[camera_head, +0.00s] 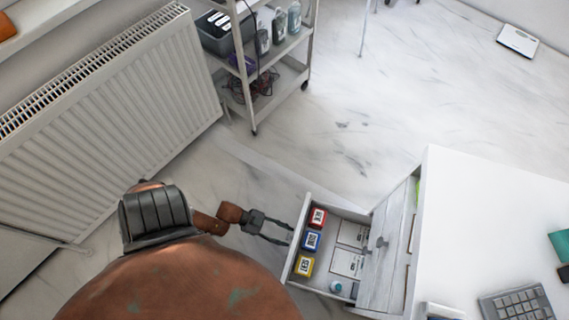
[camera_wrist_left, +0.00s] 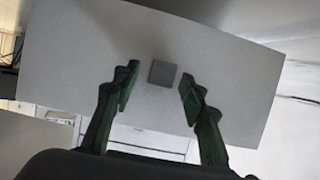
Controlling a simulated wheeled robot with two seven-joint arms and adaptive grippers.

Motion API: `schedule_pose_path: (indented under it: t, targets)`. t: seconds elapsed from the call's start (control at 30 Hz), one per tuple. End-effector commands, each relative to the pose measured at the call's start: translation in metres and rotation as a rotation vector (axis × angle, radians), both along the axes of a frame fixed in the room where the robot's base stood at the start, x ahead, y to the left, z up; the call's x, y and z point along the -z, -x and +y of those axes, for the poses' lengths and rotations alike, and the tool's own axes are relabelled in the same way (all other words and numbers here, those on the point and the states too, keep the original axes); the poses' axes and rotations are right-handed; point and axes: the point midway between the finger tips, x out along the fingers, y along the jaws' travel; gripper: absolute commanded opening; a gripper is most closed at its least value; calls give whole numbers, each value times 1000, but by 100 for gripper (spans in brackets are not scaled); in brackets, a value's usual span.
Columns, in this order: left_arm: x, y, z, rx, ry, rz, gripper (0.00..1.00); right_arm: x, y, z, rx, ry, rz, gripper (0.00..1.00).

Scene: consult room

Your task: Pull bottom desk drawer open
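The white desk (camera_head: 490,215) stands at the right in the head view. One of its drawers (camera_head: 325,293) is pulled out, below a closed drawer front with a knob (camera_head: 380,243). The drawer holds a red box (camera_head: 317,218), a blue box (camera_head: 312,240) and a yellow box (camera_head: 304,264). My left gripper (camera_head: 289,235) is just outside its front panel. In the left wrist view, a square grey knob (camera_wrist_left: 162,73) sits on a pale panel (camera_wrist_left: 225,75). The fingers are apart on either side of it, with gaps showing. My right gripper is not in view.
A radiator (camera_head: 110,110) lines the left wall. A wheeled shelf cart (camera_head: 265,75) stands at the back with bottles and a grey case. A keyboard (camera_head: 517,303) lies on the desk. The marble floor between cart and desk is clear.

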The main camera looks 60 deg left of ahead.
Motion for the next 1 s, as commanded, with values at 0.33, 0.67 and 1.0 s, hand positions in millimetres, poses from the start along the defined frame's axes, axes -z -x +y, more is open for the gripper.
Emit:
schedule_pose_path:
  t: [0.33, 0.67, 1.0]
  targets:
    - [-8, 17, 16, 0, -3, 3, 39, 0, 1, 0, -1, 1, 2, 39]
    - [-34, 62, 58, 0, -2, 2, 39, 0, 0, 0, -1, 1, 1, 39]
    - [-46, 81, 75, 0, 1, -1, 39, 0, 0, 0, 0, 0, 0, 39]
